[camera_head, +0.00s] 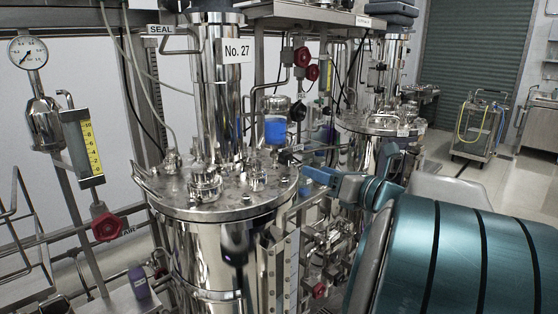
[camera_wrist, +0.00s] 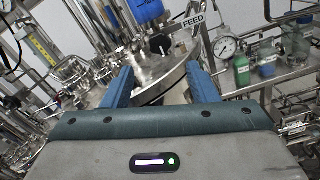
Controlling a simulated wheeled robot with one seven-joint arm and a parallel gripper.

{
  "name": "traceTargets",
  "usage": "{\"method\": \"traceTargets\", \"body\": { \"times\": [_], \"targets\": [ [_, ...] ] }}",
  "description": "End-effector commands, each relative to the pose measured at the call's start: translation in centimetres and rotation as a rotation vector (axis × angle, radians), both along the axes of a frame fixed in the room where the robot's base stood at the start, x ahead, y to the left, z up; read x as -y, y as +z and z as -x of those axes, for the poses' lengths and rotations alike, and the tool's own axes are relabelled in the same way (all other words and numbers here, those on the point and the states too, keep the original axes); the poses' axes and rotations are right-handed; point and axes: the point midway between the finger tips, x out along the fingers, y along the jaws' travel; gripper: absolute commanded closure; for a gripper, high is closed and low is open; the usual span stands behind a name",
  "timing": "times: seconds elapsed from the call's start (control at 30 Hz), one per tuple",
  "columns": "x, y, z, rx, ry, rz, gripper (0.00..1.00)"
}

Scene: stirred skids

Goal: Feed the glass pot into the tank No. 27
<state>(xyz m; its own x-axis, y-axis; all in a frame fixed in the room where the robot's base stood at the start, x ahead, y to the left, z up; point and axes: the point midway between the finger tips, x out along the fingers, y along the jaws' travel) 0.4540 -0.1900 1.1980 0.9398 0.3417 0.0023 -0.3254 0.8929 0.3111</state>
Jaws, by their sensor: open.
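Tank No. 27 (camera_head: 205,262) is a polished steel vessel with a flat bolted lid and a tall column bearing its number. A clear vessel with blue liquid (camera_head: 275,130) is at the lid's back right; it seems to be the glass pot. Its blue lower part shows at the top of the wrist view (camera_wrist: 147,10). My gripper (camera_head: 308,174) is at the lid's right edge, in front of and below the blue vessel. In the wrist view, its blue fingers (camera_wrist: 158,68) are apart, with the lid's edge beyond them and nothing held between.
A FEED label (camera_wrist: 193,19) hangs near the lid. Green (camera_wrist: 242,70) and blue (camera_wrist: 267,64) bottles stand on a bench in the wrist view. A second steel tank (camera_head: 380,125) stands behind. Pipes and a red valve (camera_head: 107,226) crowd the left. Open floor lies at right.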

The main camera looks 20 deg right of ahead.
Motion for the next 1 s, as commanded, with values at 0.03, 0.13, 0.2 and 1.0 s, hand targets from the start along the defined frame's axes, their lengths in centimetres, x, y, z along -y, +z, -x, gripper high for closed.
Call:
{"method": "traceTargets", "body": {
  "times": [0.03, 0.13, 0.2, 1.0],
  "targets": [
    [-0.5, 0.0, -1.1, -0.002, 0.005, 0.0, 0.47],
    [-1.2, 0.0, -3.2, -0.002, 0.004, 0.001, 0.47],
    [-1.7, 0.0, -4.6, -0.002, 0.003, 0.001, 0.47],
    [-3.3, 0.0, -9.1, -0.001, 0.0, 0.003, 0.78]
  ]
}}
